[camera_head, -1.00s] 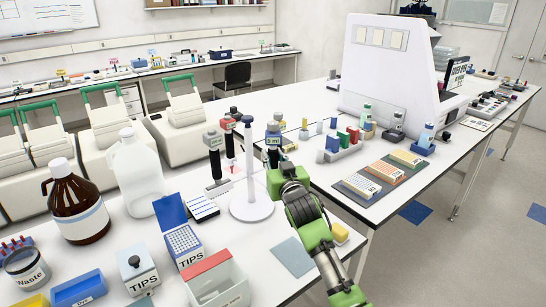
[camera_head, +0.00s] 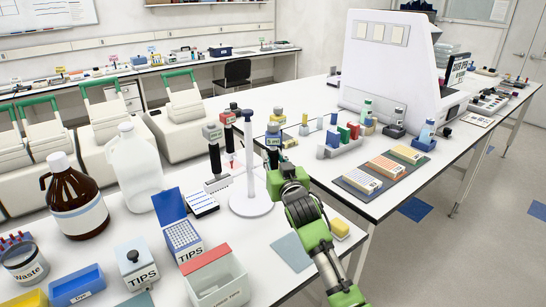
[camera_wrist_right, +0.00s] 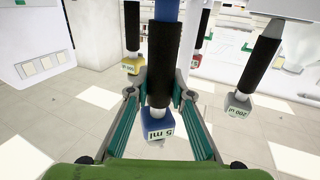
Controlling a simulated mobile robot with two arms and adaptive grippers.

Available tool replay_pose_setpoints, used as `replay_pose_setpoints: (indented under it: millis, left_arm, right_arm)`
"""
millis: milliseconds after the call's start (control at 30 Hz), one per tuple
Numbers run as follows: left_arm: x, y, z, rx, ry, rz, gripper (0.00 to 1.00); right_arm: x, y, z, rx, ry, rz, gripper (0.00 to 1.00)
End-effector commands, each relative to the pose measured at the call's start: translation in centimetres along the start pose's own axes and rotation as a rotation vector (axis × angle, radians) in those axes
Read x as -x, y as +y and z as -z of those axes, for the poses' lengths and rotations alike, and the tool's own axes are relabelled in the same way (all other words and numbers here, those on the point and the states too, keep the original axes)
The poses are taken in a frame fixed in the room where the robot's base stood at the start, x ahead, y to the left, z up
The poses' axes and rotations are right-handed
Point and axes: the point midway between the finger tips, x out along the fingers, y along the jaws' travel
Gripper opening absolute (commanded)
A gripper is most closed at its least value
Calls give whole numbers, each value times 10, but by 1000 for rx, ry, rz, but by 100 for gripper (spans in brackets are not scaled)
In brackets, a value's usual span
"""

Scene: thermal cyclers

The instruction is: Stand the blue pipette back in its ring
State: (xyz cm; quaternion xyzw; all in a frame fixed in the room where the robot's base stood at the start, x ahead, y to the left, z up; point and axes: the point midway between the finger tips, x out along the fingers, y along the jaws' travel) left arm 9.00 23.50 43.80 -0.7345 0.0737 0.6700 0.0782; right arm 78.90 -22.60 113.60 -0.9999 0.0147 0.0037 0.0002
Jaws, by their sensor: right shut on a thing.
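The blue pipette (camera_head: 272,137), labelled 5 ml, is upright in my right gripper (camera_head: 276,166). In the right wrist view the fingers (camera_wrist_right: 159,108) are shut on its black handle, with the blue labelled head (camera_wrist_right: 159,123) showing between them. The white pipette stand (camera_head: 250,182), with a round base, is just left of it. Grey, red and yellow pipettes (camera_head: 212,134) (camera_head: 228,118) (camera_head: 281,121) are around the stand. The ring and the blue pipette's lower end are hidden, so I cannot tell whether they touch. My left gripper is out of view.
A grey pad (camera_head: 291,250) lies by the bench edge.

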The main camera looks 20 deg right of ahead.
Motion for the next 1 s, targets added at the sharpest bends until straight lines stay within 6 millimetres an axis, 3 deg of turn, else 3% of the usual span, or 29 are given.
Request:
replay_pose_setpoints:
  millis: [1000]
  left_arm:
    - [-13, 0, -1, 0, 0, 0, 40]
  right_arm:
    - [0, 0, -21, 0, 0, 0, 14]
